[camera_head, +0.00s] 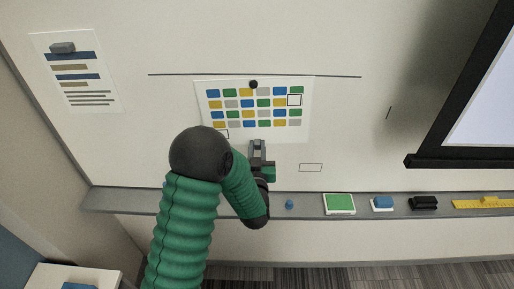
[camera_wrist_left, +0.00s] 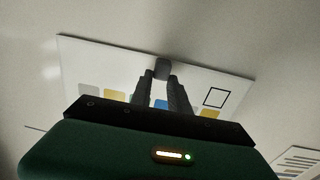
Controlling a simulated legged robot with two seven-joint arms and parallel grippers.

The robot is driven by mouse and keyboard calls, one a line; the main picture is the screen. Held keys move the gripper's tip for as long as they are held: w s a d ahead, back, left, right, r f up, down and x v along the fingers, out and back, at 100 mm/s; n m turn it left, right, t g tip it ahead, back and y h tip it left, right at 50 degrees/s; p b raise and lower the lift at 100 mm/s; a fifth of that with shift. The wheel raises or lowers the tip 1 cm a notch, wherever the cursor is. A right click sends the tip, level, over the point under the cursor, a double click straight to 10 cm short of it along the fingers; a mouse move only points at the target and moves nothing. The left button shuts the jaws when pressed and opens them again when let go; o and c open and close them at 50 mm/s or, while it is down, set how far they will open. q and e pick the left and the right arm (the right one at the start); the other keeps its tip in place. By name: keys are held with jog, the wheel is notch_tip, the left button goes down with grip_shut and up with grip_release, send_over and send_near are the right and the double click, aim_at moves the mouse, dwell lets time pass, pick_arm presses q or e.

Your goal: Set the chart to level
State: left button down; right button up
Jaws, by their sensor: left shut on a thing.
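The chart (camera_head: 305,125), a white sheet with rows of coloured squares, hangs on the whiteboard under a round black magnet (camera_head: 253,84). Its top edge rises slightly to the right against the thin dark line (camera_head: 335,77) above it. My left gripper (camera_head: 257,144) is at the chart's lower edge. In the left wrist view, the gripper (camera_wrist_left: 161,76) is shut on a small dark grey clip (camera_wrist_left: 162,67) at the edge of the chart (camera_wrist_left: 105,62). My arm hides the chart's lower left part in the head view. My right gripper is not in view.
A ledge (camera_head: 108,200) below holds a blue knob (camera_head: 289,204), a green pad (camera_head: 339,204), a blue eraser (camera_head: 382,203), a black item (camera_head: 423,203) and a yellow ruler (camera_head: 485,204). A text sheet (camera_head: 105,98) hangs left. A black-framed screen (camera_head: 425,161) stands right.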

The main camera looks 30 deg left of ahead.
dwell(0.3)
pick_arm(q)
jog(key=shift+s+a+f+b, duration=0.1)
jog(key=shift+a+b, duration=0.2)
jog(key=shift+b, duration=0.2)
jog(key=shift+s+a+m, duration=0.15)
jog(key=shift+a+m, duration=0.05)
jog(key=shift+m, duration=0.2)
jog(key=c, duration=1.6)
grip_release()
jog(key=o, duration=0.4)
jog(key=shift+w+a, duration=0.15)
jog(key=shift+w, duration=0.05)
jog(key=shift+c, duration=0.2)
jog(key=shift+s, duration=0.15)
